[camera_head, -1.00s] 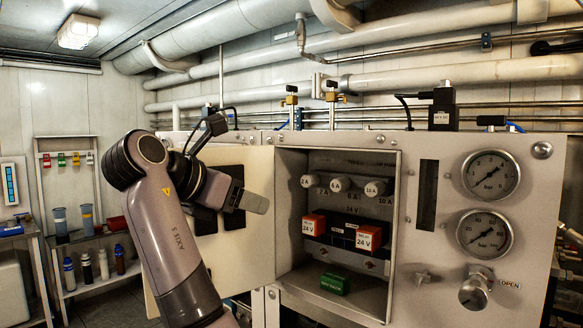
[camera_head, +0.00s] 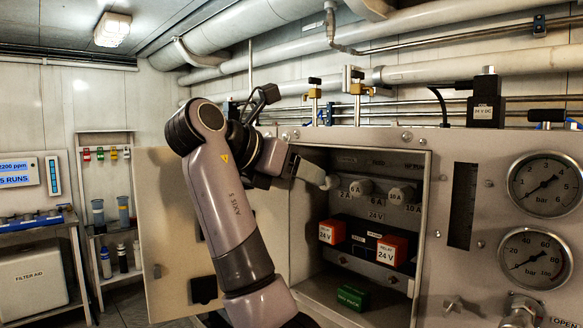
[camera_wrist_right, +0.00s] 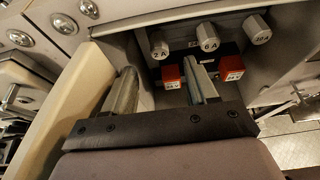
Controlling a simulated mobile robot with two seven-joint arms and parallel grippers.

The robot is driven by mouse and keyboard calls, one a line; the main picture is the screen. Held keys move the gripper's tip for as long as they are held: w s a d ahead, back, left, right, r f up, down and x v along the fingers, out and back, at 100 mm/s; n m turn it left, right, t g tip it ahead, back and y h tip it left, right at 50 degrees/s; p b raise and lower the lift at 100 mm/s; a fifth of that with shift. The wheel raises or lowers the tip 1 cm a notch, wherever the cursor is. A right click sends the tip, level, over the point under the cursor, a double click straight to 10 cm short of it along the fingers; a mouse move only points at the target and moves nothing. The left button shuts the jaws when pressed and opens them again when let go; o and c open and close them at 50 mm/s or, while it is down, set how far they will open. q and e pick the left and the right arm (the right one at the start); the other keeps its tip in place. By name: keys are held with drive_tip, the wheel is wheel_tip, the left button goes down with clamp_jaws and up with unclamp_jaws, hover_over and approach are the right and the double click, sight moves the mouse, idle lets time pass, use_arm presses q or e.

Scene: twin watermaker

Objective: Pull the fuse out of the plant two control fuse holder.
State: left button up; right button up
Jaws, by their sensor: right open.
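A row of grey fuse holder caps sits at the top inside the open control box: the 2 A cap (camera_head: 331,182), the 6 A cap (camera_head: 360,187) and the 10 A cap (camera_head: 400,193). I cannot read which one is marked plant two control. My right gripper (camera_head: 308,173) is at the box's upper left, close to the 2 A cap. In the right wrist view its fingers (camera_wrist_right: 163,72) are open and empty, with the 2 A cap (camera_wrist_right: 160,45) ahead between the fingertips. My left gripper is not in view.
Red and white relays (camera_head: 392,249) and a green block (camera_head: 352,298) are below the caps. The open box door (camera_head: 165,220) stands left, beside my right arm. Gauges (camera_head: 545,184) are on the right panel. A shelf (camera_head: 110,232) with bottles stands far left.

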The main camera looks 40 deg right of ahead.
drive_tip(key=shift+x, duration=2.5)
clamp_jaws()
drive_tip(key=c, duration=0.9)
unclamp_jaws()
drive_tip(key=shift+c, duration=0.2)
clamp_jaws()
drive_tip(key=shift+s+a, duration=0.15)
drive_tip(key=shift+a, duration=1.35)
drive_tip(key=shift+s+a, duration=0.1)
drive_tip(key=shift+a, duration=1.4)
